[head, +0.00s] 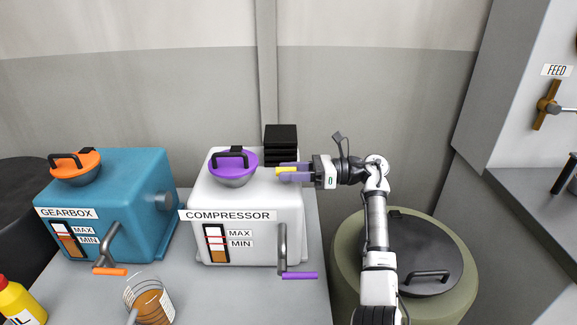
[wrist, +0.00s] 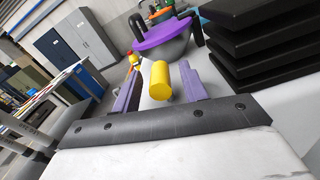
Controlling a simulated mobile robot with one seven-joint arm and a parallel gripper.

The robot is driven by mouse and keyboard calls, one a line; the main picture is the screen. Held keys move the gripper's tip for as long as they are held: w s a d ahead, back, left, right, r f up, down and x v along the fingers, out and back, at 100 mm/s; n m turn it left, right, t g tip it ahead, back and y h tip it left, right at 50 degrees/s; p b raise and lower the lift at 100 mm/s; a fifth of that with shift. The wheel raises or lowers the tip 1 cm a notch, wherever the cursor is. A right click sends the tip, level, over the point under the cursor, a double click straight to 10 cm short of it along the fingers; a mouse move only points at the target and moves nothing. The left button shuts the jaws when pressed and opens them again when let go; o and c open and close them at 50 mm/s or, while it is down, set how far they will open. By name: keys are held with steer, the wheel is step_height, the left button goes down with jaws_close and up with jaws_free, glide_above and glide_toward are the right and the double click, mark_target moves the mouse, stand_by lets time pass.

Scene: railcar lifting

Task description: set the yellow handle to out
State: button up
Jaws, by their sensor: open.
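The yellow handle (head: 286,171) is a short rounded cylinder at the upper right of the white compressor (head: 250,208). My gripper (head: 281,172) reaches in from the right, with its purple fingers on either side of the handle. In the wrist view the yellow handle (wrist: 160,82) stands between the open fingers (wrist: 160,88), with a visible gap on each side. The handle's mount is hidden, and no mark reading "out" shows near it.
A black ribbed block (head: 281,145) stands close behind the handle. A purple-lidded bowl (head: 233,166) sits on the compressor, with a purple-gripped crank (head: 298,276) in front. The teal gearbox (head: 130,195) is left. A green drum (head: 345,265) stands at right, beneath my arm.

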steer(key=shift+a, duration=0.35)
jaws_close()
step_height(320, 180, up, 10)
steer(key=shift+f+b, duration=0.2)
steer(key=shift+b, duration=0.5)
steer(key=shift+c, duration=0.2)
jaws_free()
steer(key=shift+r, duration=0.1)
steer(key=shift+o, duration=0.2)
steer(key=shift+d+f, duration=0.15)
steer(key=shift+f, duration=0.05)
